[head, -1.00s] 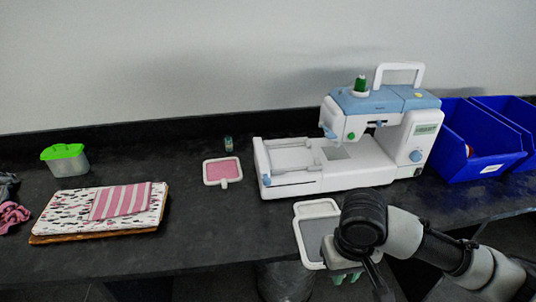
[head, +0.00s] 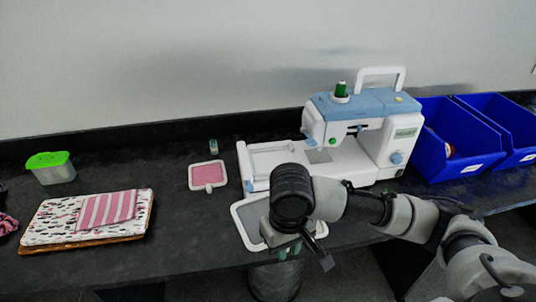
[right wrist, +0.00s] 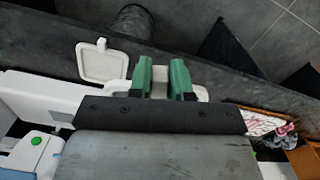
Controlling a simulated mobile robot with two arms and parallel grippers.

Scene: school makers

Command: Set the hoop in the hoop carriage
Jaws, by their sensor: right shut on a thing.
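My right gripper (head: 290,250) is at the table's front edge, before the sewing machine, fingertips down. Its green fingers (right wrist: 161,78) are shut on a white part of the hoop. The hoop (head: 244,228), a white frame with a grey centre, is held level or nearly so; my wrist hides much of it. The hoop carriage (head: 270,158) is the white frame at the machine's left end, apart from the hoop and behind it. A tabbed pale frame (right wrist: 102,62) shows in the right wrist view; I cannot tell whether it belongs to the hoop. My left gripper is not in view.
The sewing machine (head: 378,150) stands behind my right arm. A small pink-filled frame (head: 208,176) and a spool (head: 213,147) lie left of it. Folded cloths (head: 90,215) and a green-lidded box (head: 52,170) are further left. Blue bins (head: 440,160) stand at right.

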